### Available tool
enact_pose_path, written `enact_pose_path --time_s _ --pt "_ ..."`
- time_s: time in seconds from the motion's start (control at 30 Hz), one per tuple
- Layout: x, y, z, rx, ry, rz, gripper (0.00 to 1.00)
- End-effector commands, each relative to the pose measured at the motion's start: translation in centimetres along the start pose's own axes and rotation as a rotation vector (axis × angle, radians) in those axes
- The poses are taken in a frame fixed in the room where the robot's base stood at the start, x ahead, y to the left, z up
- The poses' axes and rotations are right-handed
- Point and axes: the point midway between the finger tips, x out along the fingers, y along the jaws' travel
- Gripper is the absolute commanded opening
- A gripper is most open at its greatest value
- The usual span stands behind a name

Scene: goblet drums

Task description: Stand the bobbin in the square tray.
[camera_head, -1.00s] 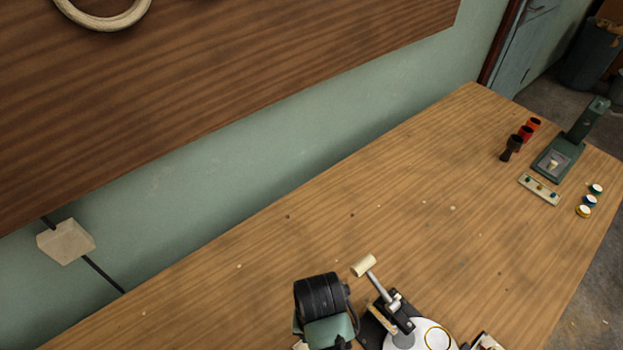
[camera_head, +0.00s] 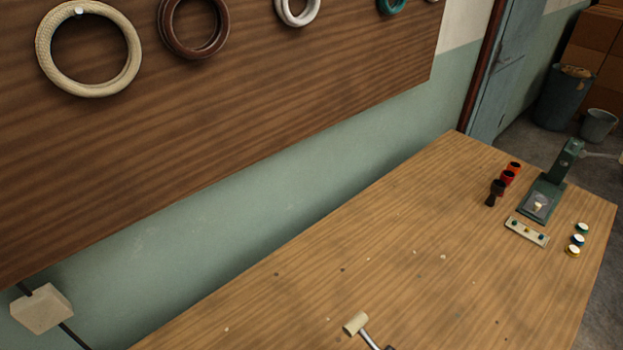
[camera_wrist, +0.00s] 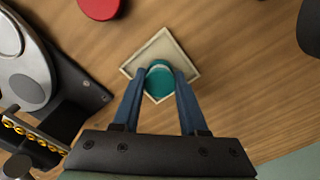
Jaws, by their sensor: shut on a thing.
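In the wrist view my gripper (camera_wrist: 160,73) has its two blue fingers shut on a teal bobbin (camera_wrist: 158,82). The bobbin shows between the fingertips, with a paler band near its far end. The square tray (camera_wrist: 186,53) has a pale raised rim and lies around the bobbin in the picture, turned like a diamond. The bobbin is over or inside the tray; I cannot tell whether it touches the tray floor. The fingers hide parts of the tray's sides. My gripper and the tray are not in the head view.
A grey machine with a round disc (camera_wrist: 25,80) stands left of the tray; a red round thing (camera_wrist: 100,6) lies beyond, a dark object (camera_wrist: 310,28) at right.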

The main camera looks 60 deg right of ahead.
Motion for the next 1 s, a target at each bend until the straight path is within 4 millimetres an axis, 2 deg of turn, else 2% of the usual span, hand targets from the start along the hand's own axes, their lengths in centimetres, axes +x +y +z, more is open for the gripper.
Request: enact_pose_path --time_s 0.03,0.07,0.2,0.23,0.5,0.63,0.77,1.0 --pt "0.2 0.0 0.0 0.0 0.0 0.0 0.0" --pt "0.3 0.0 0.0 0.0 0.0 0.0 0.44" --pt "0.2 0.0 0.0 0.0 0.0 0.0 0.69" --pt "0.2 0.0 0.0 0.0 0.0 0.0 0.72" --pt "0.1 0.0 0.0 0.0 0.0 0.0 0.72" --pt "-0.7 0.0 -0.1 0.0 0.002 -0.001 0.72" --pt "-2.8 -0.1 -0.1 -0.001 0.004 -0.002 0.72" --pt "-8.0 -0.1 -0.2 -0.001 0.005 -0.002 0.72"
